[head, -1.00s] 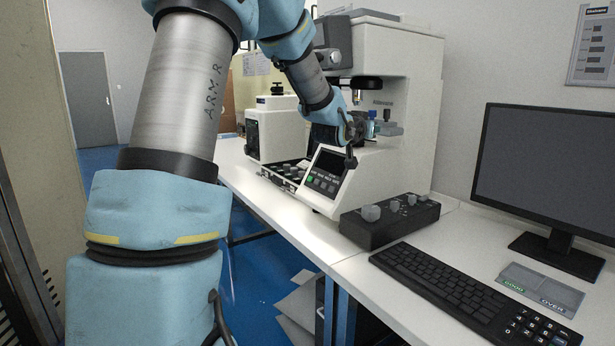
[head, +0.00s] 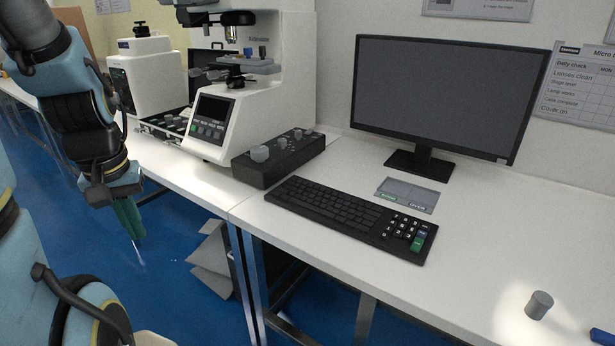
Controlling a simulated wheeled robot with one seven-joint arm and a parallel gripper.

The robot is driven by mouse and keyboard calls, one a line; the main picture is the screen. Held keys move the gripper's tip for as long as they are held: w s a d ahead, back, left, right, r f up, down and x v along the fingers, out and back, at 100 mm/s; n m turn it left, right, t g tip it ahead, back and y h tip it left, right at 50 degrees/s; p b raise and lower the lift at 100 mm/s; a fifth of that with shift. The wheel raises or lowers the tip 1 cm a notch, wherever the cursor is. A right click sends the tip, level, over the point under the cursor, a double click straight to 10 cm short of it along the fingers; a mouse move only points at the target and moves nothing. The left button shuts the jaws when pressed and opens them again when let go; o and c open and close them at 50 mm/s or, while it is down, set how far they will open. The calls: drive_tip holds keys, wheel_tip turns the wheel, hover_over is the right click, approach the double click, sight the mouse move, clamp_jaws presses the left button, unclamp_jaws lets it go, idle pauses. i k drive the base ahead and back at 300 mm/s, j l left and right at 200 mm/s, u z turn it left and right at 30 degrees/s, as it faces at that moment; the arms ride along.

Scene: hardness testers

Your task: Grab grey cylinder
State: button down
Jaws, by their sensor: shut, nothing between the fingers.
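My gripper (head: 136,238) is at the left, pointing down over the blue floor in front of the table edge. Its green fingers are together and hold nothing. It is far to the left of the cylinder, with the keyboard and control box between them.
A white tester (head: 285,95) is behind. A blue object (head: 602,337) lies right of the cylinder.

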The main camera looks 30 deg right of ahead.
sight(540, 302)
drive_tip(key=l+z, duration=0.2)
drive_tip(key=z, duration=0.2)
drive_tip(key=k+l+z, duration=0.1)
drive_tip(key=z, duration=0.3)
drive_tip(key=l+z, duration=0.4)
drive_tip(key=j, duration=0.1)
